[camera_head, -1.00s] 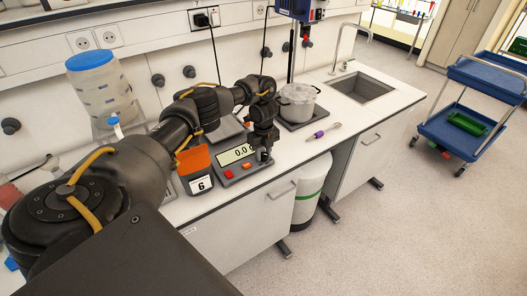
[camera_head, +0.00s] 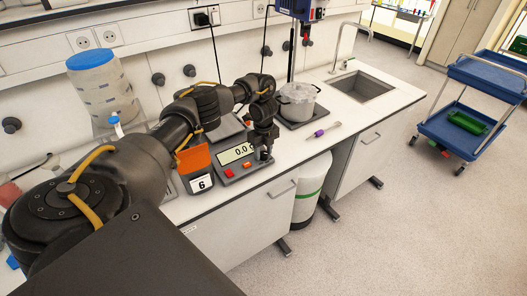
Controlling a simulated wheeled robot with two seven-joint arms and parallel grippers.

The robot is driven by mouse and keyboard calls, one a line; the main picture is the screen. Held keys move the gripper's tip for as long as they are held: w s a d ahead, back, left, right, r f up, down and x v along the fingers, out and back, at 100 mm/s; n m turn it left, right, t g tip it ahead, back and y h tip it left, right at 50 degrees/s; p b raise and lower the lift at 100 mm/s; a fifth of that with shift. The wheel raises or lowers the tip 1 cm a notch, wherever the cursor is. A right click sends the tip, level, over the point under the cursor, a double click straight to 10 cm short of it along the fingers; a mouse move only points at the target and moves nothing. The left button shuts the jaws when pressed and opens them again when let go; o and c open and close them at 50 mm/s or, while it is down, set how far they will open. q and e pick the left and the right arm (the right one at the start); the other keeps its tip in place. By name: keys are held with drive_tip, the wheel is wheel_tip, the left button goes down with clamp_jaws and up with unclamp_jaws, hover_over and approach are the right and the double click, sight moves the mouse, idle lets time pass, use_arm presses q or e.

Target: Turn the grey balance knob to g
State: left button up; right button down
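The balance (camera_head: 230,172) stands on the bench, its front panel facing me with a display (camera_head: 237,153) that reads about 0.0; its last part is hidden by my gripper. Red buttons (camera_head: 229,173) show below the display. My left gripper (camera_head: 265,158) points down over the right end of the balance's front panel. Its fingertips are at the panel where a knob would sit; I cannot make out the grey knob, and the fingers are too small to tell open from shut. My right gripper is not in view.
A pot (camera_head: 298,101) on a plate and a purple-ended tool (camera_head: 322,132) lie to the right. A sink (camera_head: 362,86) is farther right. A large jar (camera_head: 101,88) stands at the back left.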

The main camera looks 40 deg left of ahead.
sight(263, 153)
use_arm(q)
wheel_tip(263, 153, up, 11)
drive_tip(key=p, duration=0.2)
idle(0.3)
drive_tip(key=shift+f, duration=0.1)
idle(0.3)
